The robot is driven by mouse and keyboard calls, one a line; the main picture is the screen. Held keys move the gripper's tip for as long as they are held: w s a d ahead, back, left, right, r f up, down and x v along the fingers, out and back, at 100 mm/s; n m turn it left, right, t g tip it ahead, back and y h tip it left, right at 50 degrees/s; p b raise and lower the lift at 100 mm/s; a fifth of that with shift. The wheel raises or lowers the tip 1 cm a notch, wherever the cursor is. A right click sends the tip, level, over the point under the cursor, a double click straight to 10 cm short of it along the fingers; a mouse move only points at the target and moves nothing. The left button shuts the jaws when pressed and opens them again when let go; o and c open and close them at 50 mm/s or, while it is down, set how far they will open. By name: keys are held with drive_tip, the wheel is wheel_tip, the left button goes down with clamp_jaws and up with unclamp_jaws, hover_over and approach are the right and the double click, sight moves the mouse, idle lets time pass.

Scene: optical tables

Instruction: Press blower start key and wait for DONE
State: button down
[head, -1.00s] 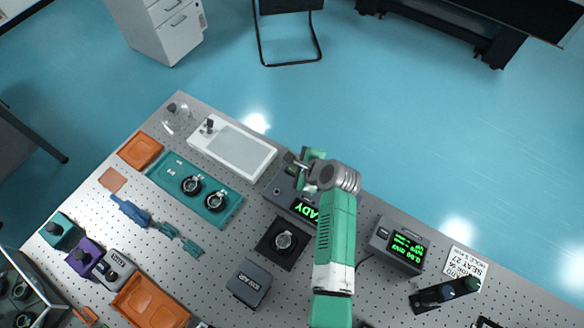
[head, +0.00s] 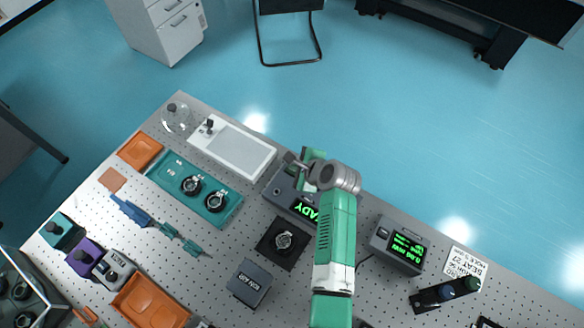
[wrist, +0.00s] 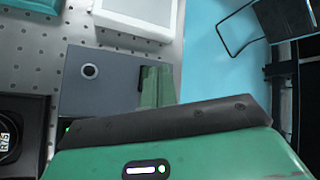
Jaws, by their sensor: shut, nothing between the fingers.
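A grey box (head: 283,196) with a dark display stands near the table's far edge. Its green text (head: 304,208) ends in "ADY"; my arm covers the rest. A round, dark-centred key with a pale ring (wrist: 90,71) is on the box's top in the wrist view. It looks uncovered there. My gripper (head: 297,165) is shut and empty above the far right part of the box. The key lies to the left of my gripper's green part in the wrist view, apart from it. The word DONE is not visible.
A second grey box with green readout (head: 397,245) stands right of my arm. A black pad (head: 268,247) with a round part lies in front of the display box. A white tray (head: 262,168) and a teal tray (head: 165,185) lie to the left.

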drive_tip(key=shift+f, duration=0.4)
drive_tip(key=shift+f+b, duration=0.4)
idle(0.4)
idle(0.4)
drive_tip(key=shift+r+p, duration=0.8)
drive_tip(key=shift+p, duration=0.15)
wheel_tip(320, 180, up, 5)
drive_tip(key=p, duration=0.5)
drive_tip(key=shift+r, duration=0.15)
